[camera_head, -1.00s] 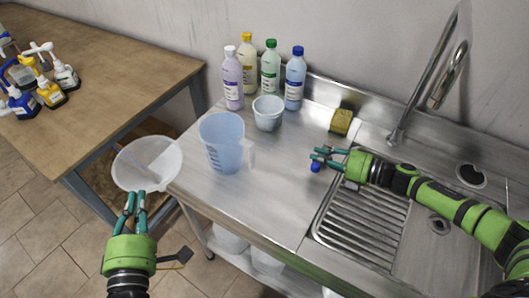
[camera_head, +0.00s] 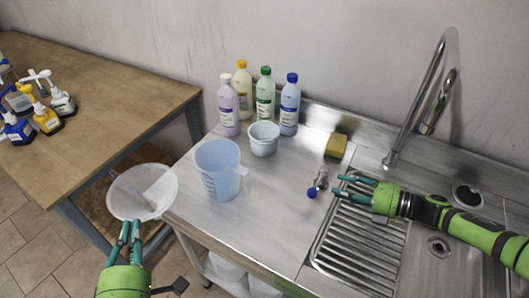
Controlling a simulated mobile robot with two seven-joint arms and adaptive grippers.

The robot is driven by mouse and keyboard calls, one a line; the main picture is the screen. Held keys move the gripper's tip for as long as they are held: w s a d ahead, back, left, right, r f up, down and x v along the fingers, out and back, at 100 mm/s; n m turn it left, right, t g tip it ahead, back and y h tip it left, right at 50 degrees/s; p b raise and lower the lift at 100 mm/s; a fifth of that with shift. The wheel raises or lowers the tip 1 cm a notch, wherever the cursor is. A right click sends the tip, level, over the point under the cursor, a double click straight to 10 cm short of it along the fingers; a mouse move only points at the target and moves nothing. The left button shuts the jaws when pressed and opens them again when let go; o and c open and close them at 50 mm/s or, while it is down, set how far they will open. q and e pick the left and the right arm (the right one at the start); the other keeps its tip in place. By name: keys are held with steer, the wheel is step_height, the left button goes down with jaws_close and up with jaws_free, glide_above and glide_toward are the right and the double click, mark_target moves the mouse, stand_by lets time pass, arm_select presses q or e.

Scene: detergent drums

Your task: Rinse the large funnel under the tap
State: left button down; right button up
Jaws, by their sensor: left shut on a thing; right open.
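The large white funnel (camera_head: 159,205) is at the left, off the edge of the steel counter, with its wide mouth facing up. My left gripper (camera_head: 131,226) is shut on the near rim of the funnel. The tap (camera_head: 408,105) rises at the back right, above the sink area; its curved spout is well away from the funnel. My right gripper (camera_head: 339,185) is open and empty over the left edge of the ribbed drainer, just right of a small metal fitting with a blue end (camera_head: 313,192).
A translucent blue measuring jug (camera_head: 218,172) and a small white tub (camera_head: 264,140) stand on the counter (camera_head: 255,225). Several bottles (camera_head: 266,98) and a yellow sponge (camera_head: 336,146) are at the back.

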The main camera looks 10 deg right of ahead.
steer(key=shift+v, duration=2.05)
